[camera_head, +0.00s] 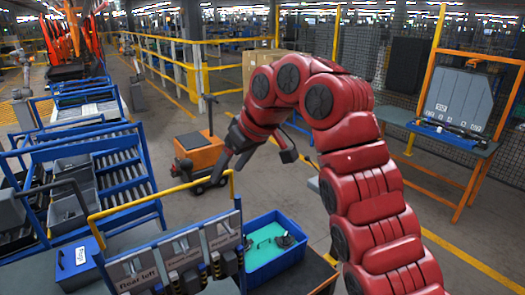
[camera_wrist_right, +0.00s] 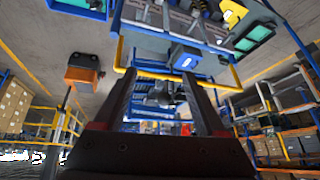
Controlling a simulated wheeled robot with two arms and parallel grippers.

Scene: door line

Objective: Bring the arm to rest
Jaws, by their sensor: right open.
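My right arm (camera_head: 372,190) is red and arches up from the lower right, then down toward the middle. My right gripper (camera_head: 232,160) is dark and hangs in the air above and behind the labelled bin rack (camera_head: 170,258). In the right wrist view its two fingers stand apart with an empty gap between them (camera_wrist_right: 160,82). It touches nothing that I can see. My left gripper is not in view.
A blue tray (camera_head: 260,272) with a teal inside stands right of the rack. A yellow rail (camera_head: 160,190) rises behind the rack. Blue roller racks (camera_head: 110,165) stand left, an orange cart (camera_head: 202,152) beyond. An orange-framed bench (camera_head: 462,140) stands right, with open floor before it.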

